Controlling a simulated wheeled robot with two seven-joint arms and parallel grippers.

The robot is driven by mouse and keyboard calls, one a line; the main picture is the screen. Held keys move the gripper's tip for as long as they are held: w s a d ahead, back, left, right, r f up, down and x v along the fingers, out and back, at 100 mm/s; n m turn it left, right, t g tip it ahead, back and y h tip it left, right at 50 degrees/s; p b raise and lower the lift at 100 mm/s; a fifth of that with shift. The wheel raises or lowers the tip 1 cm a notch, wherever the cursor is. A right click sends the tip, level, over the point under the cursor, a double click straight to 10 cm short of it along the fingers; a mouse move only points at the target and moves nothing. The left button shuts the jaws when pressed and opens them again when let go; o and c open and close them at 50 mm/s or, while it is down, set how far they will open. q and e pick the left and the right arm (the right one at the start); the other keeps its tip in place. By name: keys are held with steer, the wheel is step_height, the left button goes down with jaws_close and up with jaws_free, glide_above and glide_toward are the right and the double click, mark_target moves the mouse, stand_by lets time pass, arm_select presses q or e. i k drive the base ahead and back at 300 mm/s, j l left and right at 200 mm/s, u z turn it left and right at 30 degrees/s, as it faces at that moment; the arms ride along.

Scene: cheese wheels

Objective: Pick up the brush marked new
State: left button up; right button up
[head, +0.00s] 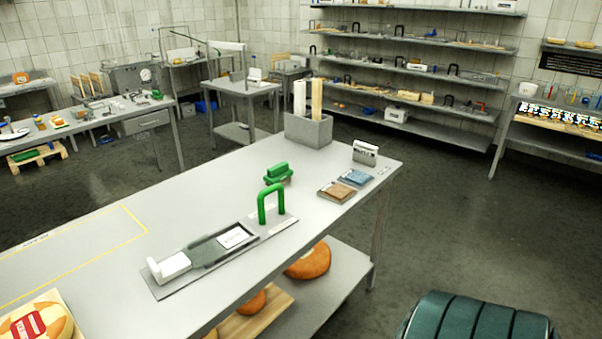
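A green brush-like block (277,174) sits on the grey table (175,206), behind a green upright handle (271,203). A white block-shaped piece, perhaps a brush (169,267), rests at the left end of a grey tray (205,259) on the same table. A white label card (236,237) lies on the tray near the handle; its print is too small to read. I cannot tell which piece is marked new. Neither of my grippers is in view.
A grey bin (309,131) holds upright rolls or boards. A brown pad (337,191) and a blue pad (354,177) lie near the table's right end, by a small card holder (365,152). A cheese wheel (38,322) sits at the near left.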

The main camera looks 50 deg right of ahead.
mark_target(281, 172)
steer(key=z, duration=1.5)
steer(key=u, duration=0.3)
steer(key=i+l+u, duration=0.1)
steer(key=u, duration=0.3)
steer(key=l+u, duration=0.35)
steer(key=i+l+u, duration=0.1)
steer(key=l+u, duration=0.5)
steer(key=l, duration=1)
steer(key=l+u, duration=0.2)
steer(key=l, duration=1)
